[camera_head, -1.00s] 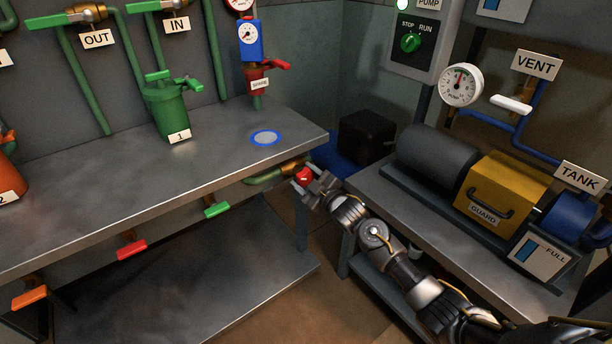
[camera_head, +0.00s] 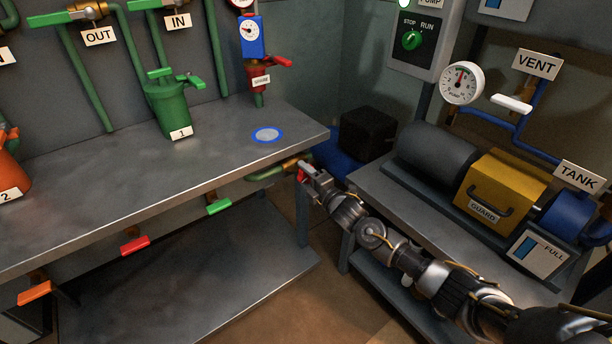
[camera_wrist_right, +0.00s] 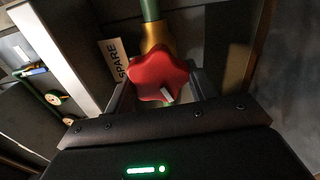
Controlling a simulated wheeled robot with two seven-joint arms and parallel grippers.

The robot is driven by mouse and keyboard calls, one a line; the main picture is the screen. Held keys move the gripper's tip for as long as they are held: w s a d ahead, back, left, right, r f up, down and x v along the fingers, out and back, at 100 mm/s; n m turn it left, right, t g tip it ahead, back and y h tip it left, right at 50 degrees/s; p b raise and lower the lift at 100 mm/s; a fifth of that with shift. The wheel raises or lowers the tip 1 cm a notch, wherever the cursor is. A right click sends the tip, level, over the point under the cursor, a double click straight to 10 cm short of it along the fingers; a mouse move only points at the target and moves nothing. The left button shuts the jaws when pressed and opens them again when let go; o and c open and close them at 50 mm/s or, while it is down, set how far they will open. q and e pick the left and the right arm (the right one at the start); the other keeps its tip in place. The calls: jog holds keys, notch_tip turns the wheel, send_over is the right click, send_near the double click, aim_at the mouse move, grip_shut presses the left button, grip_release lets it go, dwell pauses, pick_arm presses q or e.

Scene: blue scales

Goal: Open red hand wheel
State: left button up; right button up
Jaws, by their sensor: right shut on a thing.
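The red hand wheel (camera_wrist_right: 155,74) sits on a brass valve at the end of a green pipe, in the middle of the right wrist view. In the head view only a small red part of the wheel (camera_head: 302,175) shows, below the right end of the workbench; my gripper hides the rest. My right gripper (camera_head: 312,172) is at the wheel, and in the wrist view its fingers (camera_wrist_right: 163,92) stand on either side of it, shut on it. My left gripper is not in view.
The steel workbench (camera_head: 222,165) edge lies just above and left of my right gripper. A lower bench (camera_head: 372,185) with a pump and yellow guard (camera_head: 497,185) stands at the right. A SPARE label (camera_wrist_right: 118,60) is beside the wheel.

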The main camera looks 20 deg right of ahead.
jog(key=n, duration=0.6)
jog(key=shift+f, duration=0.25)
jog(key=n, duration=0.3)
jog(key=shift+d, duration=0.1)
jog(key=shift+n+p, duration=0.3)
jog(key=shift+n, duration=0.6)
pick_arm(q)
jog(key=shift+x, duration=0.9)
pick_arm(e)
jog(key=shift+d+f+n, duration=0.1)
jog(key=shift+f+n, duration=0.05)
jog(key=shift+n, duration=1.25)
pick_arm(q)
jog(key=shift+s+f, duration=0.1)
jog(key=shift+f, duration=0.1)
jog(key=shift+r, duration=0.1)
pick_arm(e)
jog(key=o, duration=1)
